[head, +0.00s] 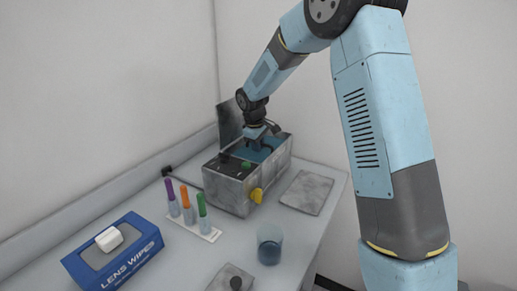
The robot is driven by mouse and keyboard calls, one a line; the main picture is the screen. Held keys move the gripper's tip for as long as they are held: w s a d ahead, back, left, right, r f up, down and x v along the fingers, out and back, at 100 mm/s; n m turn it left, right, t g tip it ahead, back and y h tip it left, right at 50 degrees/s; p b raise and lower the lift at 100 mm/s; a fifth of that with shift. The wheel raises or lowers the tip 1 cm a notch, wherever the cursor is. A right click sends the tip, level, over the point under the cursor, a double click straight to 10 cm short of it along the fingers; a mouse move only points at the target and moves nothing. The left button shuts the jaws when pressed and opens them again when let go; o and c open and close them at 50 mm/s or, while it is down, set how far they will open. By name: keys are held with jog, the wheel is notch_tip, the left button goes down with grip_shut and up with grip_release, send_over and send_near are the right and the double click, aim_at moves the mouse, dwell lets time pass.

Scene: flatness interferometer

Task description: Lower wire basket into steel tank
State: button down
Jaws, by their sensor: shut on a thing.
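The steel tank (228,194) stands on the bench, a grey box with an open top, blue liquid inside, and a yellow tap on its front side. My gripper (264,142) is directly over the tank's open top, pointing down, close to the rim. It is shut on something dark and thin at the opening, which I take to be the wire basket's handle. The basket's body is too small and too hidden by the gripper and the tank walls to make out, so I cannot tell how deep it sits.
A raised lid (229,120) stands behind the tank. A grey plate (306,192) lies to its right. In front are a rack of capped tubes (188,214), a glass beaker (269,246), a blue lens wipes box (113,254) and a grey block (231,279). Walls close off the back and left.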

jog(key=shift+f, duration=0.45)
dwell(0.6)
jog(key=c, duration=1)
grip_release()
jog(key=shift+r, duration=6)
